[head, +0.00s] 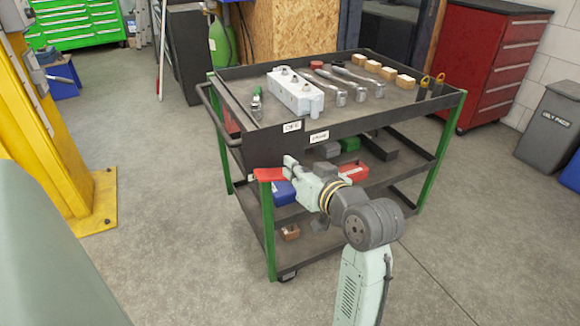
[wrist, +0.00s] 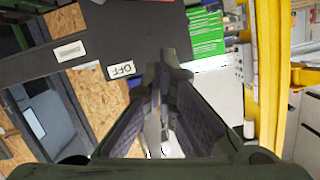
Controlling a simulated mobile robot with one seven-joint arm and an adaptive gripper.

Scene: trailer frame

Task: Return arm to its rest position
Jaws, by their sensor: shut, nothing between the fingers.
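My arm reaches up from the lower right of the head view to the near side of a black tool cart (head: 372,113) with green legs. My gripper (head: 290,163) is in front of the cart's near side, just below the top tray's labelled edge. Its fingers are small there; in the wrist view my gripper (wrist: 167,62) shows its two dark fingers closed together at the tips, with nothing held. The cart's dark side with an OFF label (wrist: 121,69) lies just left of the fingers in the wrist view. I cannot tell whether they touch.
A white block (head: 294,91), several wrenches (head: 331,91) and wooden blocks (head: 389,73) lie on the top tray. A red bar (head: 270,174) is close by the gripper. A yellow post (head: 45,140) stands left, a grey bin (head: 550,125) right. Floor left of the cart is clear.

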